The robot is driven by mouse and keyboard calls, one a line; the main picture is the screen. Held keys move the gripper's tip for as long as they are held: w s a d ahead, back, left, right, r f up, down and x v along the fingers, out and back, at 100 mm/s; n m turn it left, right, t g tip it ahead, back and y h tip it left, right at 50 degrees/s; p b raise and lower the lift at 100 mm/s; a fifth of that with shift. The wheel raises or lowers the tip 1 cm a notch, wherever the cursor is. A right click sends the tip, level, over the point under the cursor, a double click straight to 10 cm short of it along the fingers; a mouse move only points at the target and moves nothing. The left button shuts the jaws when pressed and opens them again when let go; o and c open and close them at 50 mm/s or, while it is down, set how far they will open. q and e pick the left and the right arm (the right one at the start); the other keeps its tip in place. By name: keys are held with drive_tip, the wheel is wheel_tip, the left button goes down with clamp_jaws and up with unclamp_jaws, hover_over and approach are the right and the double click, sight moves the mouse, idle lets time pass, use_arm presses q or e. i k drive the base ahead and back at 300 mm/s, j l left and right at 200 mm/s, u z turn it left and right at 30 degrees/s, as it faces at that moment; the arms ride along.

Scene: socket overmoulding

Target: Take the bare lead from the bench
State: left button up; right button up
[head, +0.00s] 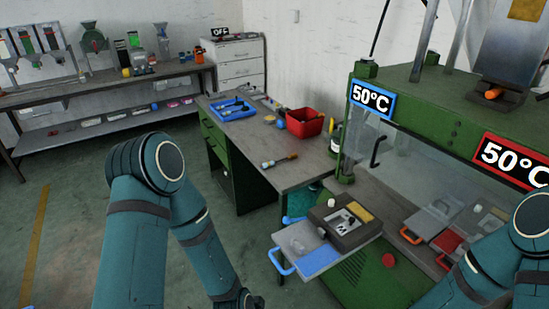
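The bench (245,137) with a grey-brown top and green drawers stands in the middle of the head view. A thin tool-like item (279,160) with a light end and a brown end lies on its near part; I cannot tell if it is a lead. No lead can be made out for certain on the bench. My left arm comes down in front of the bench, and a dark part of my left gripper (246,301) shows at the bottom edge, low and apart from the bench top. Its fingers are not clear. My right arm is at the right edge; its gripper is out of view.
A blue tray (232,109) with tools and a red bin (305,123) stand on the bench. At right is a green press with a blue 50°C sign (371,99) and a red one (513,161). A mould block (345,222) sits on a blue-handled plate before it. Floor at left is clear.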

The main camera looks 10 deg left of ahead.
sight(266, 165)
drive_tip(key=i+j, duration=0.1)
drive_tip(key=j, duration=0.3)
drive_tip(key=i+j, duration=0.15)
drive_tip(key=j, duration=0.25)
drive_tip(key=i+j, duration=0.1)
drive_tip(key=j, duration=0.3)
drive_tip(key=i+j, duration=0.4)
drive_tip(key=j, duration=0.15)
drive_tip(key=i+j, duration=0.8)
drive_tip(key=j, duration=0.25)
drive_tip(key=i+j, duration=0.4)
drive_tip(key=i+j+z, duration=0.1)
drive_tip(key=z, duration=0.25)
drive_tip(key=j+z, duration=0.3)
drive_tip(key=i+j+z, duration=0.1)
drive_tip(key=z, duration=0.25)
